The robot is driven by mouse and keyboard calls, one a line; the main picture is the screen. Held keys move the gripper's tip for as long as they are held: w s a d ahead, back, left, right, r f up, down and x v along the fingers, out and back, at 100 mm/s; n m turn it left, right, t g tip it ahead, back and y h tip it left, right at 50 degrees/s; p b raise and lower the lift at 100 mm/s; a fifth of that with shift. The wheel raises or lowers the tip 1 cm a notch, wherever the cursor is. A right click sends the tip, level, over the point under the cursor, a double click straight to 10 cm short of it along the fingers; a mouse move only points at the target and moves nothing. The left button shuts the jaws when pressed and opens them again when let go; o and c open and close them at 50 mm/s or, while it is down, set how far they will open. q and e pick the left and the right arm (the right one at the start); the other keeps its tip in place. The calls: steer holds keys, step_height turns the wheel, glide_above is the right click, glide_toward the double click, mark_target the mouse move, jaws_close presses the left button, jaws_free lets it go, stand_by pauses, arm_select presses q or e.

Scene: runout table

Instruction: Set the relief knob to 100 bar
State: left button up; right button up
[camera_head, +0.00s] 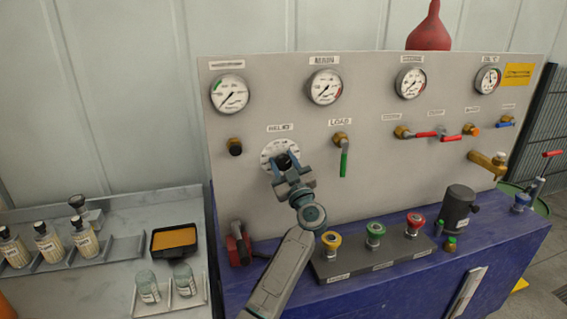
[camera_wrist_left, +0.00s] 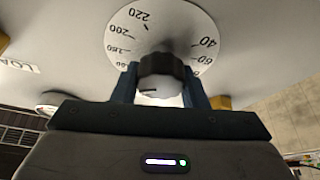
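The relief knob (camera_wrist_left: 160,66) is dark and ridged, in front of a round white dial (camera_wrist_left: 165,28) with black numbers. In the left wrist view, 220 and lower numbers run down the left of the dial, and 40 and 60 show at right. My left gripper (camera_head: 287,164) is at the knob, under the RELIEF label (camera_head: 280,128). Its blue fingers stand on both sides of the knob and appear closed against it. The gripper hides the lower dial, and I cannot read the setting. My right gripper is in neither view.
A green-handled LOAD valve (camera_head: 343,160) is just right of the dial. Several gauges line the panel (camera_head: 260,100) above. A block with yellow, green and red knobs (camera_head: 375,232) stands on the blue bench below. Bottles and an orange tray (camera_head: 174,239) are at left.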

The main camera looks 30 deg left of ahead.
arm_select(q)
steer(key=shift+c, duration=1)
steer(key=shift+n, duration=0.4)
